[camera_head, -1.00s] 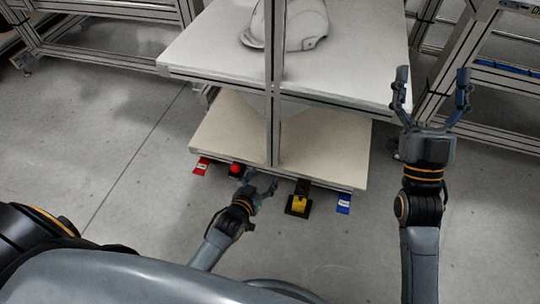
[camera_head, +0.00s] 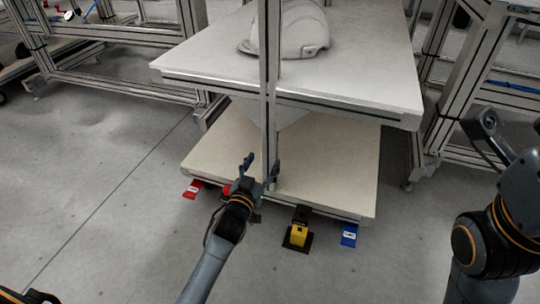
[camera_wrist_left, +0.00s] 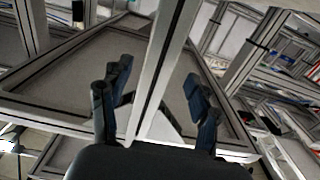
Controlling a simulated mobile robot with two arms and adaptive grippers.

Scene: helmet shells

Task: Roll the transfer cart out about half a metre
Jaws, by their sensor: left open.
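The transfer cart (camera_head: 345,87) is a two-deck frame with pale tops and an upright metal post (camera_head: 269,95) at its near side. My left gripper (camera_head: 261,169) is open at the post's lower part, above the lower deck's near edge. In the left wrist view the post (camera_wrist_left: 165,65) stands between the two spread fingers (camera_wrist_left: 158,105), with gaps beside it, not gripped. A white helmet shell (camera_head: 300,32) sits on the upper deck, partly behind the post. My right gripper (camera_head: 512,130) is at the right edge, partly cut off; its jaw opening is unclear.
Along the lower deck's near edge are a red tab (camera_head: 193,189), a yellow-and-black pedal (camera_head: 298,235) and a blue tab (camera_head: 348,235). Metal frames (camera_head: 130,90) stand at left and right (camera_head: 470,75), close to the cart. The grey floor in front (camera_head: 110,210) is clear.

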